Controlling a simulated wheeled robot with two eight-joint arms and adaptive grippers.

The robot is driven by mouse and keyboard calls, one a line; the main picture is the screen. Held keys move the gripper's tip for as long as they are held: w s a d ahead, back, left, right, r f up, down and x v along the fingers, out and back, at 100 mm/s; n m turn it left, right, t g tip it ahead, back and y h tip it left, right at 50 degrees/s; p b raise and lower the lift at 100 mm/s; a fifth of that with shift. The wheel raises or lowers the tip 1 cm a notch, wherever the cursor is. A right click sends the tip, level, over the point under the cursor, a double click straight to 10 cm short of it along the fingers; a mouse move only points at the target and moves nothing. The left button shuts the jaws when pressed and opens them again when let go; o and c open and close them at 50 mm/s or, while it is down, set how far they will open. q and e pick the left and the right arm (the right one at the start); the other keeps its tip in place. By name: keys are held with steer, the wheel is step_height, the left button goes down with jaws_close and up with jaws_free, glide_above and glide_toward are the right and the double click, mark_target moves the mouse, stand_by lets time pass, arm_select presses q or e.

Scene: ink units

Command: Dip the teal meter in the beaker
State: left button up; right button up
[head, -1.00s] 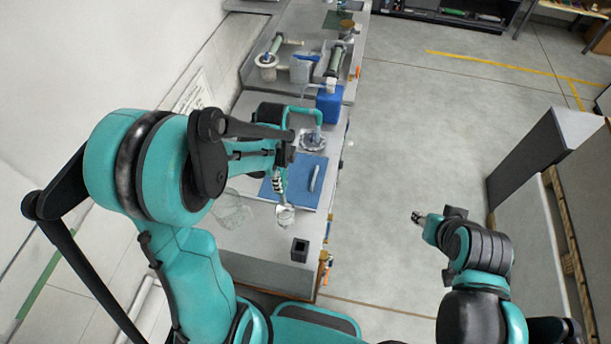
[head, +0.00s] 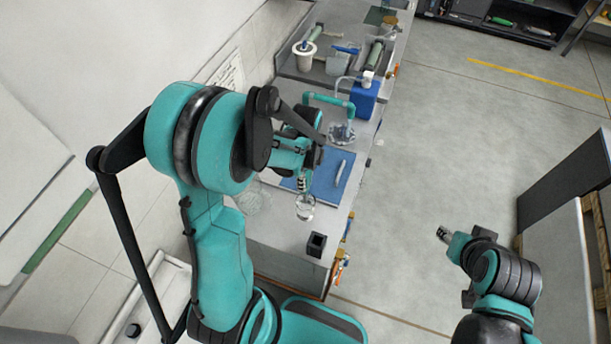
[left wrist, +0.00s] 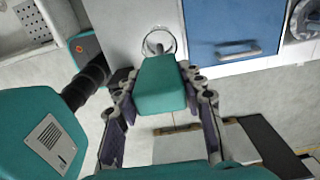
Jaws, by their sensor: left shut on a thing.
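My left gripper (left wrist: 162,92) is shut on the teal meter (left wrist: 162,82), with one finger on each side of its body. The clear beaker (left wrist: 171,34) shows just past the meter's far end in the left wrist view. A grey tip shows within the beaker's rim outline; I cannot tell how deep it sits. In the head view the beaker (head: 305,207) stands on the bench, directly below my left gripper (head: 302,183) in the picture. The meter is mostly hidden there by my arm. My right gripper (head: 442,234) hangs over the floor, away from the bench.
A blue mat (head: 327,188) with a pale stick (head: 340,173) lies beside the beaker. A small black holder (head: 317,244) stands near the bench's front end. A blue container (head: 364,97) and a glass dish (head: 341,133) stand farther back. Open floor lies to the right.

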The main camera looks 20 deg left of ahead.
arm_select(q)
steer(key=shift+f+b, duration=2.6)
steer(key=shift+f, duration=0.5)
steer(key=shift+r, duration=0.1)
